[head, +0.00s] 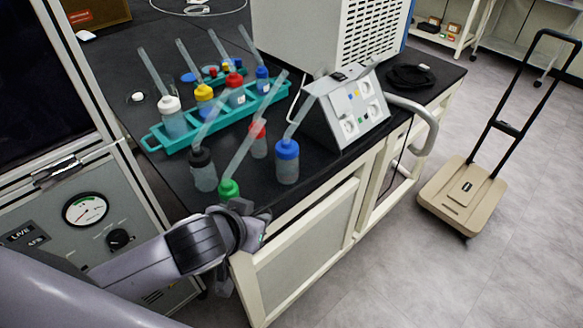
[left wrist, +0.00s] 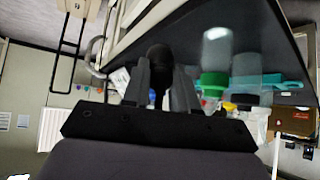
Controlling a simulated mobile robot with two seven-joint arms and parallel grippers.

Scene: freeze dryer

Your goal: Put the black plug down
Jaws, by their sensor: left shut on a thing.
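My left gripper (head: 258,230) is at the front edge of the black bench top, next to the green-capped bottle, in the head view. In the left wrist view my left gripper (left wrist: 162,84) is shut on the black plug (left wrist: 159,56), a dark rounded shape between the two fingers. Its details are too dark to make out. In the head view the plug is hidden by the wrist. My right gripper is in neither view.
Bottles with green (head: 229,188), black (head: 202,158) and blue (head: 288,150) caps stand near the bench's front edge. A teal rack (head: 155,142) holds more. A white socket box (head: 350,112) and a black cable coil (head: 411,76) lie right. A beige trolley (head: 450,200) stands on the floor.

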